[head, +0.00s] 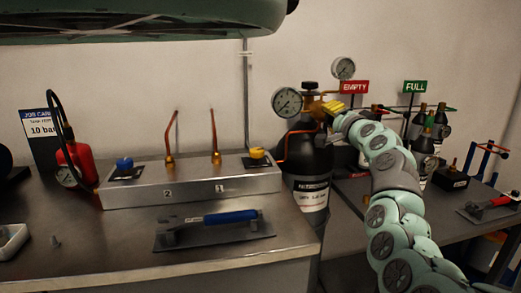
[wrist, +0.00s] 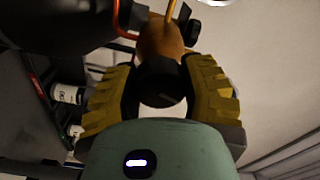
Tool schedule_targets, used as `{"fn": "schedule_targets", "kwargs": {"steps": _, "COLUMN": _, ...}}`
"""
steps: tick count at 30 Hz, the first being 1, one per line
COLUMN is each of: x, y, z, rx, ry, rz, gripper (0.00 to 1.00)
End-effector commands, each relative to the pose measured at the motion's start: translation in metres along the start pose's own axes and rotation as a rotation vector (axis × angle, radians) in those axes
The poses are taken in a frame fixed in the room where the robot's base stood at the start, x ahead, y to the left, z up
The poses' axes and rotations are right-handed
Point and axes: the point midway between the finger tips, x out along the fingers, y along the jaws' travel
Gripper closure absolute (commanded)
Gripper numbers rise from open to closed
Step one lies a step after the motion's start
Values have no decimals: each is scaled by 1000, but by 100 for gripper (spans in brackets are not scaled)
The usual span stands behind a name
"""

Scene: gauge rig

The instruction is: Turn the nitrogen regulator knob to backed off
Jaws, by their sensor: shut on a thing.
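The black nitrogen cylinder (head: 308,158) stands upright between the two benches, with a NITROGEN label on its front. Its brass regulator (head: 312,105) sits on top, with one round gauge (head: 287,102) on the left and another gauge (head: 343,68) above right. My gripper (head: 335,107) reaches it from the right. In the wrist view the yellow finger pads of my gripper (wrist: 161,82) are on both sides of the dark regulator knob (wrist: 160,86), shut on it. The brass body (wrist: 160,42) shows behind the knob. The knob is hidden in the head view, and I cannot read its setting.
A metal manifold box (head: 190,185) with a blue knob and a yellow knob stands on the left bench. A blue-handled trowel (head: 215,228) lies before it. EMPTY (head: 354,87) and FULL (head: 415,87) signs and small bottles (head: 424,150) stand at right, near my arm.

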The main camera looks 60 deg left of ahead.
Motion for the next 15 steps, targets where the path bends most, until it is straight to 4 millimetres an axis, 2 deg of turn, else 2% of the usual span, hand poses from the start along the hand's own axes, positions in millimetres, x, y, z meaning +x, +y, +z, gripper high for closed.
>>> {"fn": "schedule_targets", "kwargs": {"steps": 1, "x": 0, "y": 6, "z": 2, "rx": -44, "ry": 3, "rz": 3, "gripper": 93}}
{"fn": "schedule_targets", "kwargs": {"steps": 15, "x": 0, "y": 4, "z": 1, "rx": -322, "ry": -1, "rz": 6, "gripper": 93}}
